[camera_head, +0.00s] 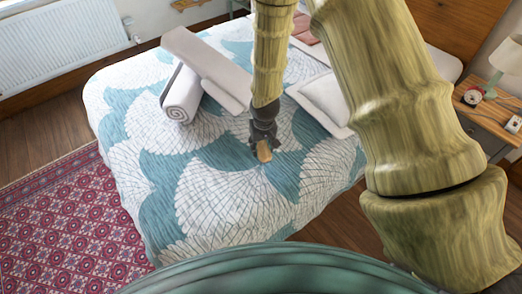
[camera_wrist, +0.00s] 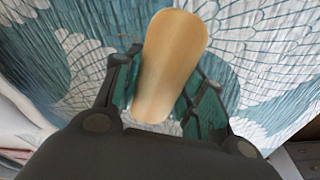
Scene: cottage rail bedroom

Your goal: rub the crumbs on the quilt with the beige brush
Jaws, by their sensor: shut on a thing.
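My gripper (camera_head: 263,139) is over the quilt (camera_head: 220,205), which has white fan shapes on teal and covers the bed. It is shut on the beige brush (camera_head: 264,152), whose smooth tan back shows at the fingertips. In the wrist view the brush (camera_wrist: 170,60) sits between the two fingers (camera_wrist: 160,92) and points away from the palm. The brush's underside is hidden, so I cannot tell whether it touches the quilt.
A rolled white towel (camera_head: 182,95) and a long pale board-like thing (camera_head: 205,65) lie on the bed left of my arm. A pillow (camera_head: 325,100) lies to the right. A nightstand (camera_head: 488,115) with a lamp (camera_head: 507,58) stands at the right. The quilt's near part is clear.

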